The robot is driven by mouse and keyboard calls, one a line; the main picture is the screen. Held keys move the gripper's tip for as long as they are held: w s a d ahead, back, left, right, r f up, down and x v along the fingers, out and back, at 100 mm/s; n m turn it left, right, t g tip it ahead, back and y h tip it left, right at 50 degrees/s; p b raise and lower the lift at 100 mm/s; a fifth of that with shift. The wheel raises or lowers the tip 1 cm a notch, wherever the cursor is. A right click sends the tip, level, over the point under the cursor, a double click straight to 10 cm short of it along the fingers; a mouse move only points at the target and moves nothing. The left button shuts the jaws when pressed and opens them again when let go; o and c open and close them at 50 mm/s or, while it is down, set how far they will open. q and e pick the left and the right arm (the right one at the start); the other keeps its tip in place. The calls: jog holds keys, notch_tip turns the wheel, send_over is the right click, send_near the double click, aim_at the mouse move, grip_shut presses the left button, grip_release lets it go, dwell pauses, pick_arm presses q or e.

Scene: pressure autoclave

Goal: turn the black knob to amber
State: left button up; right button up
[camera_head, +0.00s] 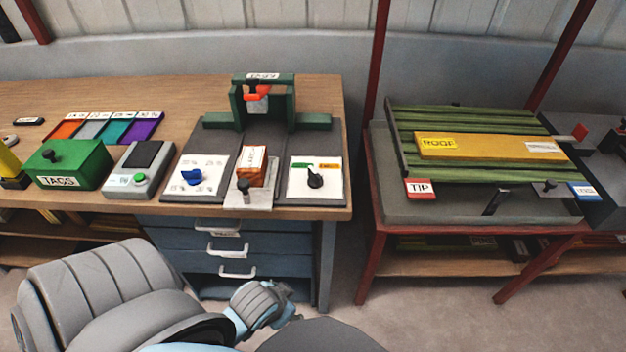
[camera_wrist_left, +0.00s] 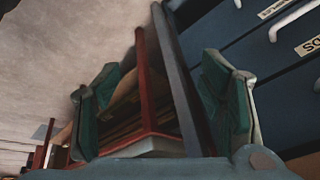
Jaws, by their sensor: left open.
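The black knob (camera_head: 315,180) sits on a white panel (camera_head: 299,190) at the right front of the wooden bench in the head view. Behind the knob the panel has a green label (camera_head: 302,166) and an orange one (camera_head: 329,166). Which of them the knob points at is too small to tell. My left gripper (camera_wrist_left: 158,105) is open and empty in the left wrist view, with a drawer front to its right. It is low in front of the bench, well away from the knob. My right gripper is not in view.
A blue knob (camera_head: 192,177) and an orange-brown block (camera_head: 252,165) stand left of the black knob. A green frame (camera_head: 263,108) stands behind. Blue drawers (camera_head: 228,230) with white handles lie below. A red-framed table (camera_head: 372,235) stands to the right.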

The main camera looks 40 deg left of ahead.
pick_arm(q)
jog(key=w+a+r+m+t+y, duration=0.25)
jog(key=w+r+t, duration=0.45)
jog(key=w+r, duration=0.5)
jog(key=w+a+r+m+t+y, duration=0.1)
jog(key=w+a+r+m+t, duration=0.15)
jog(key=w+r+t, duration=0.85)
notch_tip(320, 180, up, 13)
jog(key=s+d+m+h, duration=0.1)
jog(key=d+m+h, duration=0.1)
jog(key=m+h, duration=0.25)
jog(key=d+r+m+h, duration=0.7)
jog(key=m+h, duration=0.4)
jog(key=m, duration=0.2)
jog(key=m+g+y, duration=0.9)
jog(key=m+g, duration=0.7)
jog(key=g, duration=0.2)
send_near(314, 173)
jog(key=b+x, duration=0.1)
jog(key=x, duration=0.7)
jog(key=shift+w+f, duration=0.15)
jog(key=shift+f, duration=0.05)
jog(key=shift+w+f, duration=0.1)
jog(key=shift+f, duration=0.25)
